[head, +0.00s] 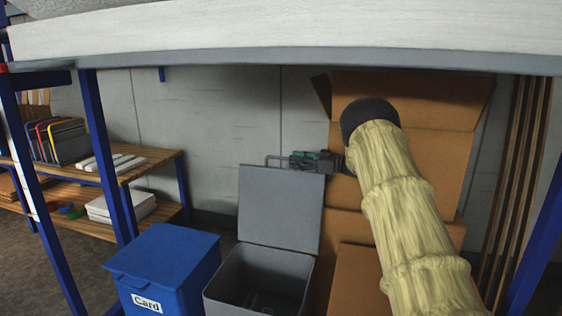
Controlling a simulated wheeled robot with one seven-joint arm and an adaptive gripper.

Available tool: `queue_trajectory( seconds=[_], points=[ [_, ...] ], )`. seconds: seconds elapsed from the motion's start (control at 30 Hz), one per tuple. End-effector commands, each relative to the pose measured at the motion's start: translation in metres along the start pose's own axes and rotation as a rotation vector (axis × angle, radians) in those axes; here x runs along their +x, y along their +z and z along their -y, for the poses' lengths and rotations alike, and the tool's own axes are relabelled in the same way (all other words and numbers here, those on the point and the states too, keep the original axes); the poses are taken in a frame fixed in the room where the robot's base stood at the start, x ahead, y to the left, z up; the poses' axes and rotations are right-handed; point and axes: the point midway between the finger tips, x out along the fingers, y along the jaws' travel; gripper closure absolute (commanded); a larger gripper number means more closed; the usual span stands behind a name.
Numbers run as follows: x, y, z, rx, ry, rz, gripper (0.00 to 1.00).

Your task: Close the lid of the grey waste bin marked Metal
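The grey waste bin (228,292) stands below the bench with its lid (281,208) raised upright at the back. The opening shows dark contents that I cannot make out. No "Metal" label is visible in the frame. A thin handle bar (273,156) shows at the lid's top edge. My gripper (296,160) is at the lid's top right edge, just right of the bar, pointing left. Its fingers are small and dark here, so I cannot tell whether they are open, or whether they touch the lid.
A blue bin marked Card (165,265), lid shut, stands left of the grey bin. Cardboard boxes (432,95) are stacked behind and right. A pale bench top (280,35) spans overhead on blue legs (107,155). A wooden shelf (150,160) stands at the left.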

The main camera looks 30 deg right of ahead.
Motion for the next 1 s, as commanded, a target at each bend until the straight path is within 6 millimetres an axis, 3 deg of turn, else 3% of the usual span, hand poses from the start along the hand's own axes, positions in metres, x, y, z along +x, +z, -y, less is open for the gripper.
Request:
queue_trajectory(
  seconds=[0.4,0.83,0.87,1.0],
  points=[
    [0.055,0.001,0.0,-0.001,0.001,0.001,0.66],
    [0.063,0.0,0.0,0.0,0.002,0.0,0.66],
    [0.063,0.0,0.0,0.0,0.002,0.0,0.68],
    [0.063,0.0,0.0,0.0,0.002,0.0,0.94]
  ],
)
